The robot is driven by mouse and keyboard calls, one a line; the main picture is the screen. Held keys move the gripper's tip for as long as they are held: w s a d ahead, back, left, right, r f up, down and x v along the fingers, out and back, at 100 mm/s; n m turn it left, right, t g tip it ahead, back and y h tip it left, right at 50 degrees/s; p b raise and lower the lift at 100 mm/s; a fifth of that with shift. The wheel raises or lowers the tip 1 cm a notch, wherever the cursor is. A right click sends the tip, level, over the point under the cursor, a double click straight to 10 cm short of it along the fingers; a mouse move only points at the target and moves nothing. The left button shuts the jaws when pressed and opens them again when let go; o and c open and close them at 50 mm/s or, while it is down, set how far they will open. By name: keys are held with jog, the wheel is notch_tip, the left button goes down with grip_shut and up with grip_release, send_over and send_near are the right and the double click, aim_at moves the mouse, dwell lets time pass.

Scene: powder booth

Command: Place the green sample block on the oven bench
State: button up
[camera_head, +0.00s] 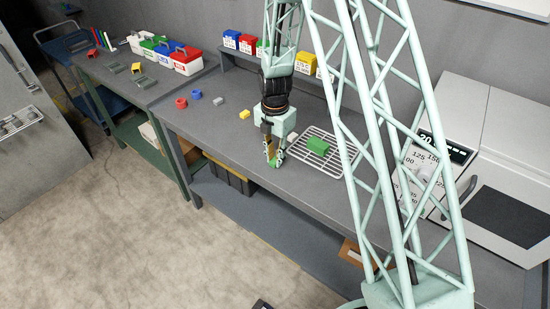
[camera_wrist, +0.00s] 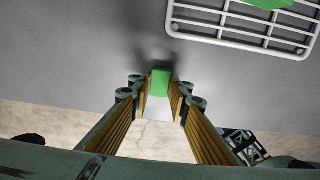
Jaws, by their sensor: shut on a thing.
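My gripper (camera_head: 273,160) is shut on a small green sample block (camera_wrist: 160,82), with a finger on each side of it. In the head view the held block (camera_head: 278,160) shows only partly between the fingertips. It is at the front edge of the grey oven bench (camera_head: 215,125), whose top also shows in the wrist view (camera_wrist: 90,60). A shadow lies on the bench beside the block; I cannot tell whether the block touches the top. A second, larger green block (camera_head: 318,146) lies on a white wire rack (camera_head: 325,163) to the right.
A white oven (camera_head: 475,150) stands at the bench's right end. Red (camera_head: 181,103), blue (camera_head: 196,94) and yellow (camera_head: 244,114) pieces lie to the left. Coloured bins (camera_head: 246,43) line the back shelf. Bare bench lies left of my gripper.

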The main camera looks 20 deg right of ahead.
jog(key=shift+f, duration=0.15)
jog(key=o, duration=0.8)
jog(key=shift+o, duration=0.2)
jog(key=shift+r, duration=0.2)
notch_tip(320, 180, up, 12)
dwell(0.7)
jog(key=shift+r, duration=0.1)
dwell(0.7)
